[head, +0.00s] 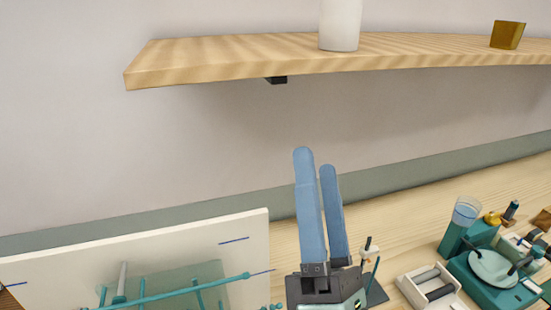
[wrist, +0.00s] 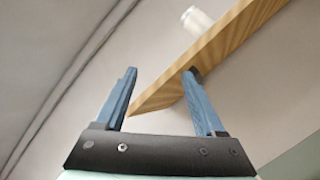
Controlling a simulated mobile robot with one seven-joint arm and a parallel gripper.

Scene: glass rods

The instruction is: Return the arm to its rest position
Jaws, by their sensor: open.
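My gripper (head: 318,165) points upward in the head view, with its two blue fingers standing above the bench and below the wooden shelf. The fingers also show in the wrist view (wrist: 160,85), spread well apart with nothing between them but the shelf's corner in the background. The gripper is open and empty. My arm below the gripper is mostly out of the picture.
A wooden shelf (head: 220,56) runs along the wall with a white cylinder (head: 340,25) and a golden cup (head: 507,35). A white board with teal rods (head: 190,290) stands lower left. A white tray (head: 412,280) and teal apparatus (head: 490,270) occupy the bench's right.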

